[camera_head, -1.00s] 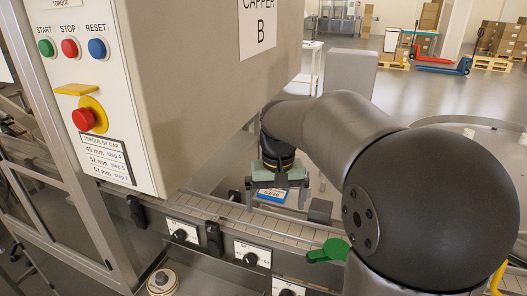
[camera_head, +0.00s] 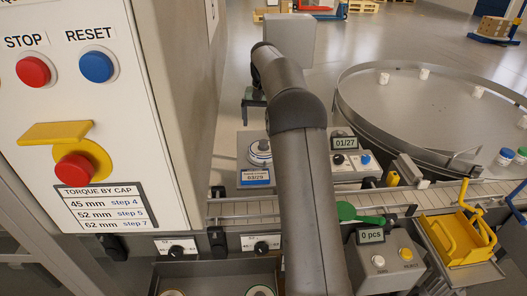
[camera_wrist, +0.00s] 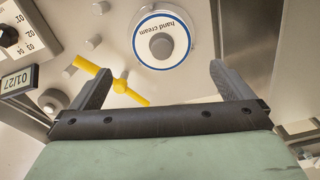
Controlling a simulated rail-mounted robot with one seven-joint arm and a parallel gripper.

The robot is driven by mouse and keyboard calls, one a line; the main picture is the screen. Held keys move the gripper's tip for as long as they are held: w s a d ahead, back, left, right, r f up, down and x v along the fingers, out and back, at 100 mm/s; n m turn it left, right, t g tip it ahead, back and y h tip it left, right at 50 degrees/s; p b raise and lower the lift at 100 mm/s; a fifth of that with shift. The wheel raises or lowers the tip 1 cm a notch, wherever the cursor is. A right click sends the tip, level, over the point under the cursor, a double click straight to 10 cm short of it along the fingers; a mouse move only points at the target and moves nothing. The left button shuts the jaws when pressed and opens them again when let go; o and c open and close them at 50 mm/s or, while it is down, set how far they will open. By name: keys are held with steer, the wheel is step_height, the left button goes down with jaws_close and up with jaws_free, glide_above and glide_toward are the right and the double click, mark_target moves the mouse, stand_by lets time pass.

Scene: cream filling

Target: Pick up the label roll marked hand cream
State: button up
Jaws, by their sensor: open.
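The label roll marked hand cream (camera_wrist: 176,58) is a white disc with a blue ring around a grey hub. It sits on the labelling machine's face in the wrist view, with its lettering upside down. My gripper (camera_wrist: 160,68) is open and empty. Its fingers are spread to either side below the roll in the wrist picture, apart from it. In the head view my gripper (camera_head: 254,97) is partly hidden by my arm.
A 01/27 display (camera_head: 345,143) is on the machine. The conveyor (camera_head: 240,208) runs in front. The capper cabinet (camera_head: 110,130) stands left, a round turntable (camera_head: 400,110) right.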

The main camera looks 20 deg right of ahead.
mark_target(263, 142)
step_height(263, 142, down, 11)
steer(key=shift+w+p, duration=0.15)
steer(key=shift+p, duration=0.9)
steer(key=shift+c, duration=0.3)
steer(key=c, duration=0.8)
